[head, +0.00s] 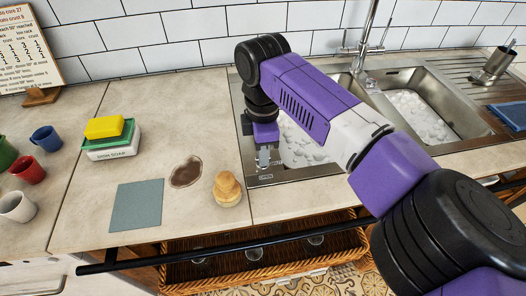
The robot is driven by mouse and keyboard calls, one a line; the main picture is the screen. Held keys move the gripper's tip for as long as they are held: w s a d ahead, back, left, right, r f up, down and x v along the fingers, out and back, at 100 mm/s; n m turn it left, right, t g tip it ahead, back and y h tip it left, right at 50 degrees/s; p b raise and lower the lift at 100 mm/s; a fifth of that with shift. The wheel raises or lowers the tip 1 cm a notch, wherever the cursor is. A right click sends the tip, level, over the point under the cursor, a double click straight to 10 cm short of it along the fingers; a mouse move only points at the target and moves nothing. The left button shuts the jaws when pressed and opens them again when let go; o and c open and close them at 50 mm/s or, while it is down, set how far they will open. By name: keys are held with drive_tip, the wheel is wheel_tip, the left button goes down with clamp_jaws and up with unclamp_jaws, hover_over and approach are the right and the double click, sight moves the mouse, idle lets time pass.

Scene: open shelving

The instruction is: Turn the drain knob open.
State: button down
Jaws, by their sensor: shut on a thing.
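My gripper (263,158) points down at the left rim of the double sink (245,150). Its fingers are closed at a small thing on the rim, which I take to be the drain knob; the fingers hide most of it, and how far it is turned cannot be seen. A small label lies on the rim just in front of the fingers. The left basin (300,150) and the right basin (425,110) both hold white foam or suds. My arm covers part of the left basin.
A faucet (362,45) stands behind the sink. Left of it on the counter are a dish soap holder (110,150) with sponges, a blue-grey cloth (137,205), a brown spill (186,172), a brush (228,187) and several mugs. A black rail runs along the front.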

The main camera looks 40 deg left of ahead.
drive_tip(key=shift+s+r, duration=0.1)
drive_tip(key=m+p, duration=0.4)
drive_tip(key=shift+r, duration=0.1)
drive_tip(key=m+p, duration=0.4)
drive_tip(key=m, duration=0.2)
drive_tip(key=shift+p, duration=0.3)
drive_tip(key=m+p, duration=0.2)
drive_tip(key=m, duration=0.2)
drive_tip(key=shift+m, duration=0.4)
drive_tip(key=shift+m+p, duration=0.45)
drive_tip(key=shift+m, duration=0.95)
drive_tip(key=c, duration=1.5)
unclamp_jaws()
